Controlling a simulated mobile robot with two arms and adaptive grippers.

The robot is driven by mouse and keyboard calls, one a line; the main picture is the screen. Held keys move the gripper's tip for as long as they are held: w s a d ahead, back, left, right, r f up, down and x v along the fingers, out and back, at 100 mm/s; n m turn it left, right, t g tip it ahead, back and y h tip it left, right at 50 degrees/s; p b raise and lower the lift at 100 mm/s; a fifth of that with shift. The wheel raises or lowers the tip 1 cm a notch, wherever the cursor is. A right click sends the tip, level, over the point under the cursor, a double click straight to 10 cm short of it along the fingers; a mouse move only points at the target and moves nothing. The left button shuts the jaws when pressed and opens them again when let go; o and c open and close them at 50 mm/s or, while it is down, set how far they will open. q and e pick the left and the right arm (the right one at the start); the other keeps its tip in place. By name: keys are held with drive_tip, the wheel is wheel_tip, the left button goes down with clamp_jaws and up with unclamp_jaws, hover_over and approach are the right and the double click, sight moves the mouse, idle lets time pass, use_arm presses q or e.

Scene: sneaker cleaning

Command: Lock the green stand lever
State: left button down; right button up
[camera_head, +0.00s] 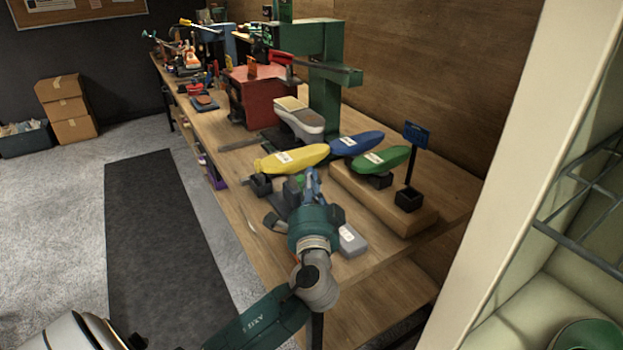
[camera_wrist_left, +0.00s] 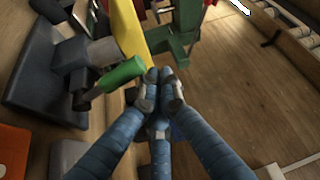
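A lever with a green cylindrical handle (camera_wrist_left: 122,75) sticks out from a dark grey stand (camera_wrist_left: 38,92) in the left wrist view. In the head view only a small green bit of the handle (camera_head: 300,178) shows beside my gripper. My left gripper (camera_head: 310,178) is over the workbench, just in front of the yellow shoe last (camera_head: 290,158). In the wrist view its blue fingers (camera_wrist_left: 160,85) are drawn together, with their tips beside the handle's right end. I cannot tell whether they touch it. Nothing shows held between them. My right gripper is not in view.
A blue last (camera_head: 356,143) and a green last (camera_head: 384,160) are close behind, near a wooden block (camera_head: 370,198) with a blue sign (camera_head: 416,134). A grey box (camera_head: 351,240) lies right of my wrist. A red machine (camera_head: 255,93) and green press (camera_head: 325,95) stand farther back.

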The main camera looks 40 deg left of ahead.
use_arm(q)
drive_tip(key=v, duration=1.2)
idle(0.4)
